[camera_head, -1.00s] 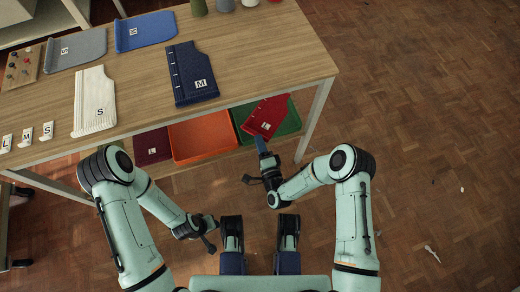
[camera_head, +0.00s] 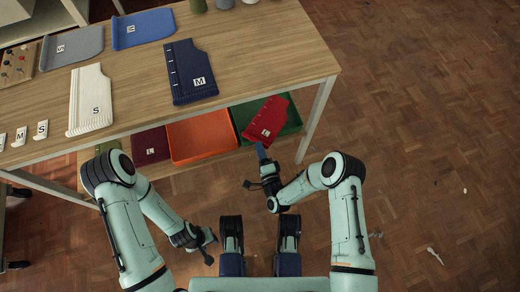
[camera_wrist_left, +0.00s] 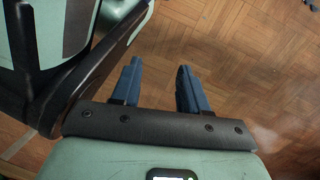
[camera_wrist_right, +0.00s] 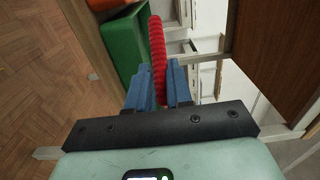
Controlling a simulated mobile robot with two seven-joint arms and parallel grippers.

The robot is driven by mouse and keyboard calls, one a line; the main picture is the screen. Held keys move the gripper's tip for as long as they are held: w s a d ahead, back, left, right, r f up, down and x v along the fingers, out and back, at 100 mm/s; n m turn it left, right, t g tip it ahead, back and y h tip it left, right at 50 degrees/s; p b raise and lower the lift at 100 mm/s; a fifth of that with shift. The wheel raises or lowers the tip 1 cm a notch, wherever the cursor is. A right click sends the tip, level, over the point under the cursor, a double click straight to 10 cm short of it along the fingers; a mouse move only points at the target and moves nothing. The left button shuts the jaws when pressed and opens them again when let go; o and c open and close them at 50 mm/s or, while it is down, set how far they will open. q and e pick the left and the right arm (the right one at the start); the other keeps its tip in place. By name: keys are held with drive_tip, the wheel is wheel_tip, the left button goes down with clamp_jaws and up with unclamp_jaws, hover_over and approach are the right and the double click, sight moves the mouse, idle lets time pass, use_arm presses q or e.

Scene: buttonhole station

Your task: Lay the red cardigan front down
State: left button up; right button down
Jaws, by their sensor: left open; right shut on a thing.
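The red cardigan front (camera_head: 267,121), with a white L label, is held by my right gripper (camera_head: 262,152) at its lower edge. It is in front of the green bin, off the table top. In the right wrist view the red piece (camera_wrist_right: 158,60) shows edge-on between the blue fingers (camera_wrist_right: 158,85), which are shut on it. My left gripper (camera_head: 207,245) is low over the floor. In the left wrist view its fingers (camera_wrist_left: 158,88) are apart with nothing between them.
The wooden table (camera_head: 250,60) bears a navy front (camera_head: 190,75), a cream front (camera_head: 90,100), a blue front (camera_head: 143,28) and a grey front (camera_head: 72,45). Below are a green bin (camera_head: 290,118), an orange bin (camera_head: 200,138) and a maroon bin (camera_head: 150,143). The table's right part is clear.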

drive_tip(key=shift+f+b, duration=0.35)
drive_tip(key=shift+f, duration=0.05)
drive_tip(key=c, duration=1)
unclamp_jaws()
